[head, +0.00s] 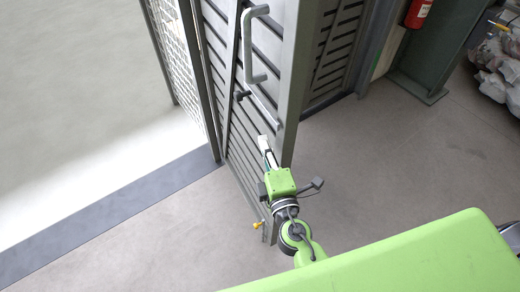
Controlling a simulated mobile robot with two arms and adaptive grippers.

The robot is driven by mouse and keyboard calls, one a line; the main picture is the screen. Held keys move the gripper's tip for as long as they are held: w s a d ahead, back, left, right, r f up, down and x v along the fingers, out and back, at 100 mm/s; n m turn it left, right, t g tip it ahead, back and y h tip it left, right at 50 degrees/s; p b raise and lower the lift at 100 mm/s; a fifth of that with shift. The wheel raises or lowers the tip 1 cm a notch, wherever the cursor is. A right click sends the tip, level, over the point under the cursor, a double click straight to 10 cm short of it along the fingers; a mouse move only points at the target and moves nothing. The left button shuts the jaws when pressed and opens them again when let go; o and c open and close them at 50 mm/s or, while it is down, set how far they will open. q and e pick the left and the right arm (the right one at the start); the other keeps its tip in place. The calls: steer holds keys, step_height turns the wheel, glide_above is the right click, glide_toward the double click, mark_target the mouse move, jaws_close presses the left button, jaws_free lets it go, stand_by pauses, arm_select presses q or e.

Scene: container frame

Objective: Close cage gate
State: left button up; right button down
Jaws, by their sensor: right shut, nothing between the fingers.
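The cage gate (287,80) is a tall grey slatted metal panel in the upper middle of the head view. It stands swung outward, its free edge toward me. A grey vertical bar handle (257,45) is fixed on its left face, with a latch lever (262,108) below it. My right gripper (264,143) is in front of the gate's lower part, close to its face, with fingers shut and nothing held. I cannot tell whether the fingers touch the gate. My left gripper does not show.
A mesh cage wall (175,50) stands to the left of the gate. A red extinguisher (418,12) hangs at the upper right by a green-grey post (432,65). White sacks (495,70) lie at the right edge. The concrete floor (375,150) right of the gate is clear.

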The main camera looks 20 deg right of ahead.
steer(key=shift+w+d, duration=0.1)
steer(key=shift+d, duration=0.8)
